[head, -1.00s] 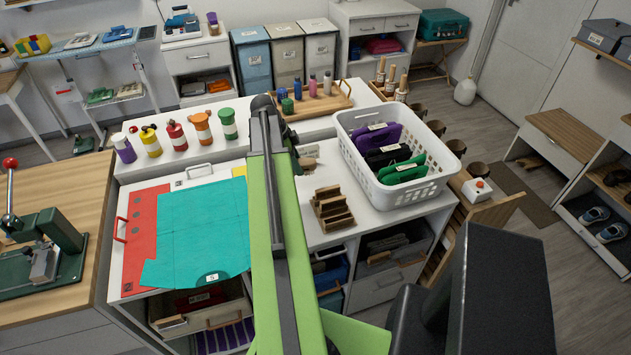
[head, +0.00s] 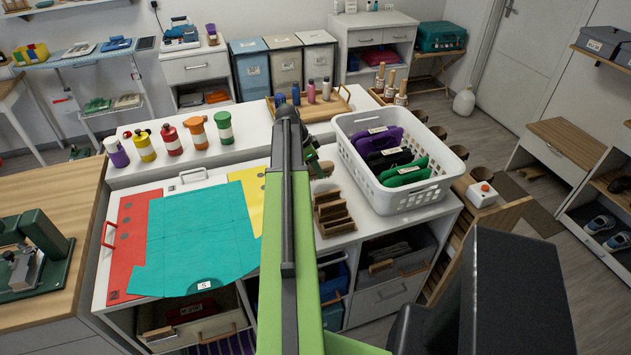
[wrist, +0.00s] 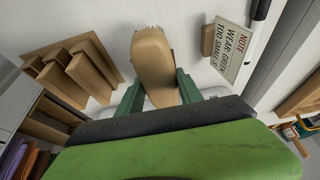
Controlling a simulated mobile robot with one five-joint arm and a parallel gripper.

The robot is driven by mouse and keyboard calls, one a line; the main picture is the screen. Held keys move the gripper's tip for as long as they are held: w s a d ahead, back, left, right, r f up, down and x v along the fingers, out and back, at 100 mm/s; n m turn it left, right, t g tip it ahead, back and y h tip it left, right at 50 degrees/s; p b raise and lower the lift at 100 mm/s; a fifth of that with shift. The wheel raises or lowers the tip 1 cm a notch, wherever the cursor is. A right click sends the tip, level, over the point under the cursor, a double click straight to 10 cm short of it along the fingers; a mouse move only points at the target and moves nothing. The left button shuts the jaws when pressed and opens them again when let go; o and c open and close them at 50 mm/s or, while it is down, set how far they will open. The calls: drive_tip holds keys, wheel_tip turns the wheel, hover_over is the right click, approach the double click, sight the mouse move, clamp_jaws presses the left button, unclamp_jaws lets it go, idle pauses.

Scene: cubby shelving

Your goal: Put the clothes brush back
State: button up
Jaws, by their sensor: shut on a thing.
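The clothes brush (wrist: 153,58) has a tan wooden body; a few bristles show at its far end in the wrist view. My gripper (wrist: 160,88) is shut on it, with a green finger on each side. In the head view the brush (head: 321,169) shows as a small brown shape at the end of my green arm, over the white counter between the bottles and the basket. My gripper (head: 312,160) is partly hidden there by the arm. I cannot tell whether the brush touches the counter.
A wooden slotted rack (head: 333,213) stands close by, also in the wrist view (wrist: 75,72). A white basket (head: 408,199) with coloured pouches stands to the right. A sign (wrist: 229,46) lies on a brown block. Bottles (head: 171,140) and a teal sheet (head: 200,235) are left.

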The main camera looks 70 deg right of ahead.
wheel_tip(320, 180, down, 4)
drive_tip(key=b, duration=0.3)
drive_tip(key=shift+r, duration=0.35)
drive_tip(key=shift+f, duration=0.1)
drive_tip(key=o, duration=1.3)
drive_tip(key=shift+r+p, duration=0.35)
drive_tip(key=shift+p, duration=0.1)
drive_tip(key=p+v, duration=1.1)
drive_tip(key=shift+w+a+r, duration=0.15)
drive_tip(key=shift+r, duration=0.2)
drive_tip(key=shift+f, duration=0.15)
